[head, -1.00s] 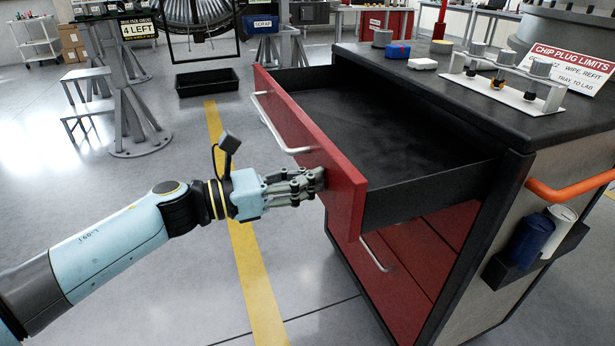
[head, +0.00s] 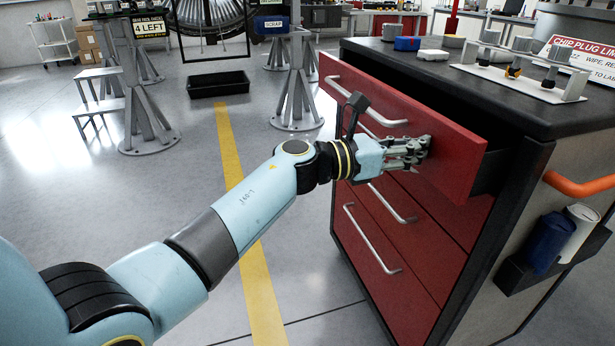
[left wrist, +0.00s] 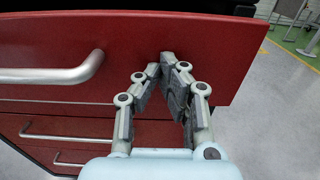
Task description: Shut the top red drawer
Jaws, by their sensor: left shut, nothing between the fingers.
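The top red drawer (head: 455,152) juts a little out of the tool cabinet in the head view, its dark side wall showing at the right end. Its silver handle (head: 365,103) is on the front. My left gripper (head: 425,148) is shut and empty, its fingertips at the drawer front, right of the handle. In the left wrist view the fingertips (left wrist: 168,62) meet in front of the red front (left wrist: 130,45), and the handle (left wrist: 50,72) is to their left. Exact contact is hard to tell. My right gripper is not in view.
Lower red drawers (head: 385,235) look shut, with their handles sticking out. The black cabinet top (head: 430,75) carries a plug rack, a blue box and a sign. An orange rail (head: 580,185) is on the cabinet's side.

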